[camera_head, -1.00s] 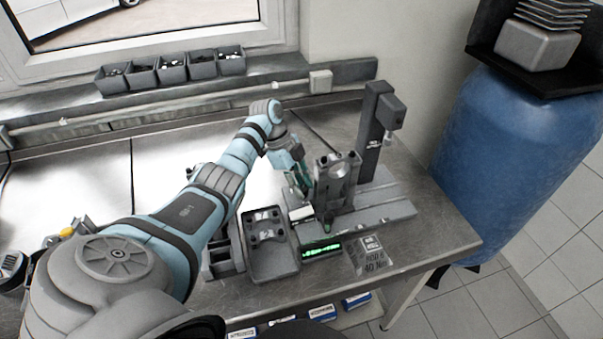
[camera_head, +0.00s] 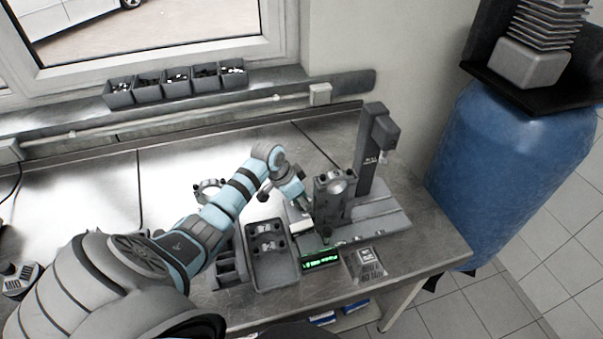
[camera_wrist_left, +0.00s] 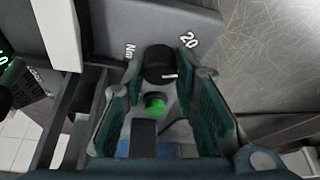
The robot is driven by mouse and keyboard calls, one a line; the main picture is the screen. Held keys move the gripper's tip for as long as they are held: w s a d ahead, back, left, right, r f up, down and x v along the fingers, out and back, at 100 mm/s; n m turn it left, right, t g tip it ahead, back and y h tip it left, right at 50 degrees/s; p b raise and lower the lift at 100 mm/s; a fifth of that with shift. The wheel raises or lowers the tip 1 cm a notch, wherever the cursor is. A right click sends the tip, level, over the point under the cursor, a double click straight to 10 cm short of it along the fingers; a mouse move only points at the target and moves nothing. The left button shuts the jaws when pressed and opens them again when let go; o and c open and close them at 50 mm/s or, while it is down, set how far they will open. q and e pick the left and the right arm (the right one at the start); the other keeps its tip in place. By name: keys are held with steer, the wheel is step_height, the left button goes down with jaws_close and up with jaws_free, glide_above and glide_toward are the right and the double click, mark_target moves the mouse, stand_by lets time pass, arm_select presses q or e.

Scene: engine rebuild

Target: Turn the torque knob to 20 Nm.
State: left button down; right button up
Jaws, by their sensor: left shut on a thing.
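The torque knob (camera_wrist_left: 158,64) is a black round cap with a short white mark on its right lower side, in the left wrist view. The printed "20" (camera_wrist_left: 188,40) lies to its upper right and "Nm" (camera_wrist_left: 130,52) to its left. My left gripper (camera_wrist_left: 163,68) has its green-padded fingers on either side of the knob and is shut on it. In the head view my left gripper (camera_head: 303,204) is beside the grey press fixture (camera_head: 331,200), and the knob cannot be made out there. My right gripper is not in view.
A green button (camera_wrist_left: 155,104) sits close below the knob. A lit green display (camera_head: 320,260) and a small sign (camera_head: 365,266) stand at the bench front. A grey tray (camera_head: 271,270) is left of the display. A tall post (camera_head: 372,150) rises behind the fixture.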

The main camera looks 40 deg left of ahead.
arm_select(q)
steer(key=n+y, duration=0.1)
steer(key=n, duration=0.3)
steer(key=shift+d+n+y, duration=0.1)
steer(key=shift+n+y, duration=0.2)
steer(key=shift+y, duration=0.1)
stand_by(0.4)
steer(key=c, duration=1.3)
jaws_free()
steer(key=shift+s, duration=0.1)
steer(key=v, duration=0.8)
